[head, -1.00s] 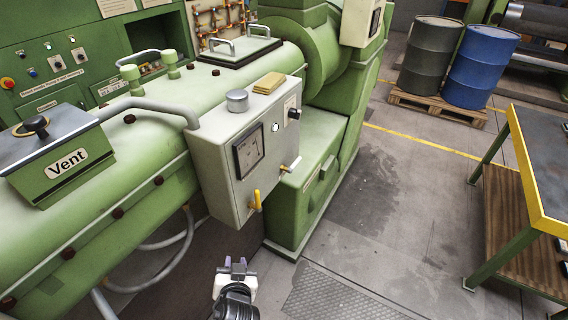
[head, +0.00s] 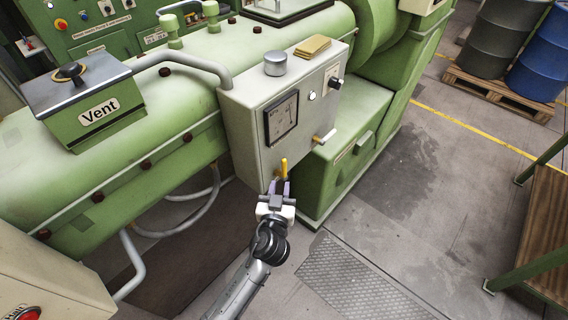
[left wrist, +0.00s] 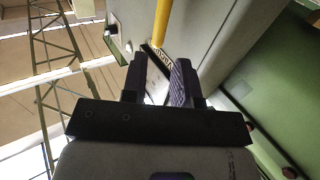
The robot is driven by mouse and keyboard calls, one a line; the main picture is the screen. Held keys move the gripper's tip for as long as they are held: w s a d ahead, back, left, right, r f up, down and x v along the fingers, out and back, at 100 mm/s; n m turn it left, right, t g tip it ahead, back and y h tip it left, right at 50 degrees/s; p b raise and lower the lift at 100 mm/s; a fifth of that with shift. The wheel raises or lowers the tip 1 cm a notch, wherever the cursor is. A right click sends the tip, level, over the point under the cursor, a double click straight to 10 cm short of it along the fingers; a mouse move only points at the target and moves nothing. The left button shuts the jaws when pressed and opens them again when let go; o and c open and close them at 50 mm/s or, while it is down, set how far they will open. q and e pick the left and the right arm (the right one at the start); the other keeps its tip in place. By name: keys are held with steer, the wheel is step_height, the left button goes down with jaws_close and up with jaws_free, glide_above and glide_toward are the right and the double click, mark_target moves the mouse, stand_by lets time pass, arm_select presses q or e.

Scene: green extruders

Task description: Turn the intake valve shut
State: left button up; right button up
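The yellow valve lever (head: 284,168) sits on the lower front of the grey control box (head: 240,120) and points up in the head view. In the left wrist view the yellow lever (left wrist: 161,22) shows just beyond the fingertips, roughly in line with the gap between them. A small label (left wrist: 158,57) near its base is too small to read surely. My left gripper (head: 278,188) is just below the lever in the head view. Its fingers (left wrist: 160,68) are apart with nothing held between them; contact with the lever cannot be told. My right gripper is not in view.
A second small lever with a yellowish tip (head: 325,137) is on the box's right side. The green Vent box (head: 88,110) is at left.

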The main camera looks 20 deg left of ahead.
mark_target(284, 167)
arm_select(q)
steer(key=x, duration=0.8)
steer(key=shift+w, duration=0.35)
jaws_close()
